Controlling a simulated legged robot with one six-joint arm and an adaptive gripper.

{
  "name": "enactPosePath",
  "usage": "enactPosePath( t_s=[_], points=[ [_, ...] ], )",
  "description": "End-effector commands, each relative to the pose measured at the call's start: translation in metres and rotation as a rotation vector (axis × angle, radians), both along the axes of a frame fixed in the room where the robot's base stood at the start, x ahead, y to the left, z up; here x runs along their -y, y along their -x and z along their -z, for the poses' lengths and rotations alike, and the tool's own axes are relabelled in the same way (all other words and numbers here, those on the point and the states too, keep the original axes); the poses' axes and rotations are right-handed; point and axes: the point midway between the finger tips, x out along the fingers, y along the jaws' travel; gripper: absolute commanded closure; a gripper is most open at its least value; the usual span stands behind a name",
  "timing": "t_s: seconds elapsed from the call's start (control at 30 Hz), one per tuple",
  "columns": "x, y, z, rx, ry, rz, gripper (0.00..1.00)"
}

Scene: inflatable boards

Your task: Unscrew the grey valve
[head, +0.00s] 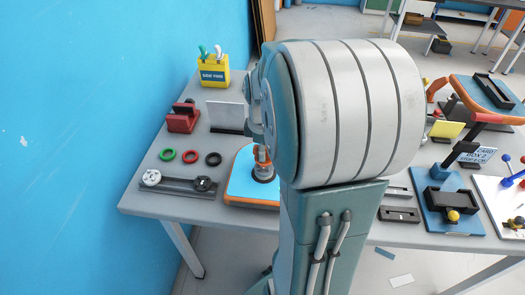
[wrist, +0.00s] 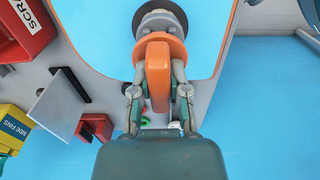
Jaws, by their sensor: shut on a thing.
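The blue inflatable board (head: 240,185) with an orange edge lies on the table and partly shows behind my arm. It also fills the top of the wrist view (wrist: 100,30). A grey-white round valve (wrist: 160,20) sits on the board. An orange piece (wrist: 158,75) with a flat upright grip and a wide round collar stands at the valve. My gripper (wrist: 159,72) is shut on the flat grip, one finger on each side. The collar covers part of the valve, so I cannot tell how the two engage. In the head view my arm hides most of my gripper.
Green, red and black rings (head: 190,157) lie left of the board. A grey rail with round parts (head: 178,184) is at the front left. A red holder (head: 183,118), upright plate (head: 226,116) and yellow box (head: 214,77) stand behind. More boards (head: 455,205) lie right.

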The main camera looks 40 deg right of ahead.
Motion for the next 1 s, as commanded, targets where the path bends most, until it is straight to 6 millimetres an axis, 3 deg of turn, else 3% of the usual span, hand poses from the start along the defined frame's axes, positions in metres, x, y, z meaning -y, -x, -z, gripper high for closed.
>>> enactPosePath(
  t_s=[0.93, 0.97, 1.0],
  points=[
    [0.0, 0.0, 0.02, 0.0, 0.0, 0.0, 1.0],
    [0.0, 0.0, 0.02, 0.0, 0.0, 0.0, 0.65],
    [0.0, 0.0, 0.019, 0.0, 0.0, 0.0, 0.47]
  ],
)
